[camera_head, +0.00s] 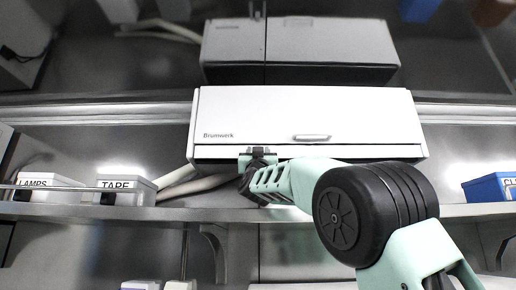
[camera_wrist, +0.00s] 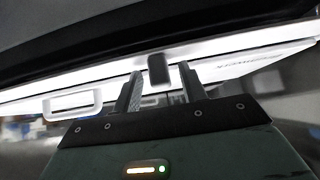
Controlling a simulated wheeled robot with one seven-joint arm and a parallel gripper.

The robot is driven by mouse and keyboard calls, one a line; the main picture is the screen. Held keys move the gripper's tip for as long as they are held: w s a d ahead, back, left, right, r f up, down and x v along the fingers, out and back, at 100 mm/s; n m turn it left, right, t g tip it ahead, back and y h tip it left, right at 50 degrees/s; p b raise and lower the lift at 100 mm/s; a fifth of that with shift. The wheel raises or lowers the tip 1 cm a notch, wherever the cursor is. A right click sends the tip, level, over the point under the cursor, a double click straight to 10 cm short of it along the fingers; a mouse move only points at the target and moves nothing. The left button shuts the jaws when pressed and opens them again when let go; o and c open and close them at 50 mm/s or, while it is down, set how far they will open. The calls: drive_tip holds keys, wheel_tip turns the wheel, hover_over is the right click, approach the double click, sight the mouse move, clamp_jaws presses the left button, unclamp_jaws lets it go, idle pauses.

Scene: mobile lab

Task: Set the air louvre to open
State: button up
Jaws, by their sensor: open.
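The white Brumwerk unit (camera_head: 290,115) sits above the shelf, with a pale handle (camera_head: 312,137) low on its front. A long narrow strip, seemingly the louvre (camera_head: 350,152), runs along its bottom edge. My gripper (camera_head: 258,152) is at the left part of that edge. In the wrist view, the unit's bright edge (camera_wrist: 240,45) crosses the picture at a slant. A small dark tab (camera_wrist: 158,70) shows between the two open fingers of my gripper (camera_wrist: 160,85). I cannot tell whether either finger touches it. The louvre's angle is not clear.
Below runs a shelf (camera_head: 470,210). On it at left are bins marked LAMPS (camera_head: 48,182) and TAPE (camera_head: 125,185), with a pale hose (camera_head: 195,185) beside them. A blue bin (camera_head: 490,188) stands at far right. A pale box shape shows above the unit, perhaps a reflection.

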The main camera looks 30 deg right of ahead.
sight(258, 142)
clamp_jaws()
drive_tip(key=shift+s+a+r+g+y+p, duration=0.2)
drive_tip(key=shift+r+g+y+p, duration=0.65)
drive_tip(key=shift+p, duration=0.85)
drive_tip(key=shift+s+a+r+g+y+p, duration=0.1)
drive_tip(key=shift+s+r+g+y+p, duration=0.3)
drive_tip(key=shift+g+p, duration=1.15)
drive_tip(key=shift+a+r+g+y+p, duration=0.1)
drive_tip(key=shift+r+g+y+p, duration=0.55)
drive_tip(key=shift+p, duration=1.25)
drive_tip(key=shift+r+g+y, duration=0.2)
drive_tip(key=shift+g+y, duration=0.3)
drive_tip(key=shift+g, duration=0.15)
drive_tip(key=shift+r+g+y, duration=0.2)
drive_tip(key=shift+g+y, duration=0.3)
drive_tip(key=shift+g, duration=0.1)
drive_tip(key=shift+r+g+y, duration=0.4)
drive_tip(key=shift+g, duration=0.3)
